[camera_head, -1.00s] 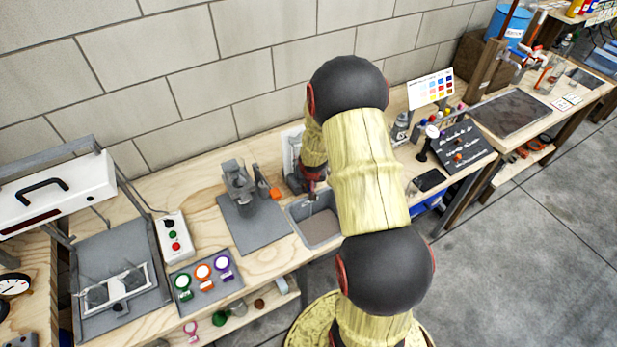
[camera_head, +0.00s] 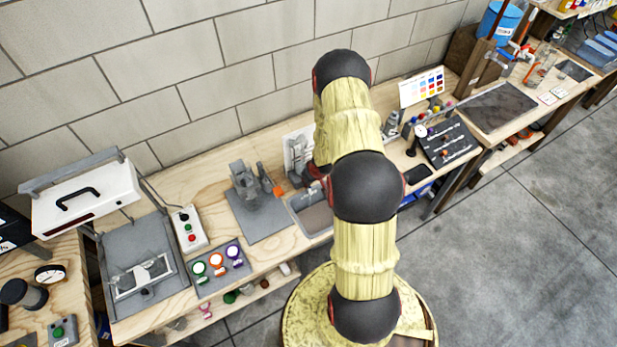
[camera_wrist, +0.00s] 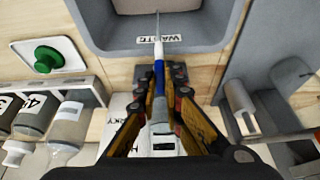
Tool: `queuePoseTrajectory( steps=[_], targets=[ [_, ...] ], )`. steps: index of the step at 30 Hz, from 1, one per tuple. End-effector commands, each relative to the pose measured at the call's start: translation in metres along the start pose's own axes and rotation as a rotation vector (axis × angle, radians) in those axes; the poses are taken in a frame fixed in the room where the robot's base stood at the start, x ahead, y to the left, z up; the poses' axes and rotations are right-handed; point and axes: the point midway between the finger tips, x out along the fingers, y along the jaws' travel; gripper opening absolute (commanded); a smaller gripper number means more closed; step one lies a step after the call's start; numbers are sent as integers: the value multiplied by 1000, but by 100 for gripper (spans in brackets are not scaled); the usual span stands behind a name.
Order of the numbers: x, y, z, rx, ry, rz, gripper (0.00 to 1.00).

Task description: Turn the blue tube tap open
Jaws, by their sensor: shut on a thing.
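In the wrist view my gripper (camera_wrist: 164,80) has its two fingers closed around a slim white and grey tool with a blue band (camera_wrist: 159,72). A thin pale tip of the tool points up the picture toward a grey basin marked WASTE (camera_wrist: 202,39). In the head view my arm hides the gripper, which is near the grey sink (camera_head: 317,217). At the far right a blue drum (camera_head: 497,21) stands by a wooden stand, with small red and blue fittings (camera_head: 508,50) beside it. They are too small to tell which is the tap or how its handle stands.
The head view shows a grey stand (camera_head: 245,184), coloured dials (camera_head: 216,260) and a black board (camera_head: 449,142) on the bench. The right floor is clear.

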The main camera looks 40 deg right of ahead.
Motion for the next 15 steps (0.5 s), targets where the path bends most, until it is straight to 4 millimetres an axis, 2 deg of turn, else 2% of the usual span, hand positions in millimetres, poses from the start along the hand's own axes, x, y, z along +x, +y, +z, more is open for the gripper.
queuePoseTrajectory(
  steps=[15],
  targets=[
    [0, 1, -1, -31, 2, -12, 0]
  ],
)
